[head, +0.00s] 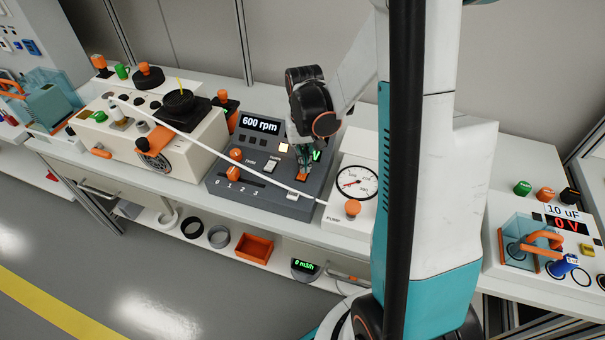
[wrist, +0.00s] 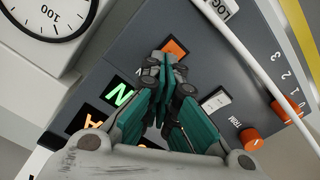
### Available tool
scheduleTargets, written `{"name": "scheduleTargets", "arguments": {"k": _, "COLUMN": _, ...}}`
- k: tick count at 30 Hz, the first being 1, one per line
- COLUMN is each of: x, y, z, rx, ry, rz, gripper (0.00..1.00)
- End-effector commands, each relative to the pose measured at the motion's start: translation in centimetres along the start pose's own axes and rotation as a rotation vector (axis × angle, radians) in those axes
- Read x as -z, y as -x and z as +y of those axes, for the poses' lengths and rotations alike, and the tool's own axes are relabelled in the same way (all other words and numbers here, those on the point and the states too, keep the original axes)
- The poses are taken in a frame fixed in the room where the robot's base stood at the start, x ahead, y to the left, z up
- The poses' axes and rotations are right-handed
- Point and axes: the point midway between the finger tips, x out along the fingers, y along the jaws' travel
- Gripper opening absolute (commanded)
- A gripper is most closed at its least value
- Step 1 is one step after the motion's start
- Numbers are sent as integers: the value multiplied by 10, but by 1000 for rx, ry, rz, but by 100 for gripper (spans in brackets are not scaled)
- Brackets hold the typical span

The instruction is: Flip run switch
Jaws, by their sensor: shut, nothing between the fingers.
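The grey console (head: 222,186) with a "600 rpm" display (head: 260,124) stands mid-bench. My gripper (head: 303,167) is shut and empty, its fingertips pointing down at the console's right part. An orange switch-like part (head: 303,175) shows right at the fingertips. In the wrist view the shut fingers (wrist: 168,62) partly cover this orange part (wrist: 176,46); I cannot tell whether they touch it. A white rocker (wrist: 214,100) lies beside the fingers, also visible in the head view (head: 272,165). A lit green letter tile (wrist: 118,92) is on the other side. No run label is readable.
A white pump unit with a dial (head: 357,182) and orange knob (head: 352,208) stands close right of the console. A thin white rod or cable (head: 210,150) crosses in front of the console. Orange knobs (wrist: 250,139) sit on the console. A cream machine (head: 190,160) stands left.

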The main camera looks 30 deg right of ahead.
Motion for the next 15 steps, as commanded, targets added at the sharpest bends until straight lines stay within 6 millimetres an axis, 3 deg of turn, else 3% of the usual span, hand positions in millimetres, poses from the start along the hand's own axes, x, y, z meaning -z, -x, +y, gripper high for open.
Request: {"name": "scheduleTargets", "arguments": {"k": 15, "x": 0, "y": -8, "z": 0, "rx": 0, "ry": 0, "rz": 0, "gripper": 0}}
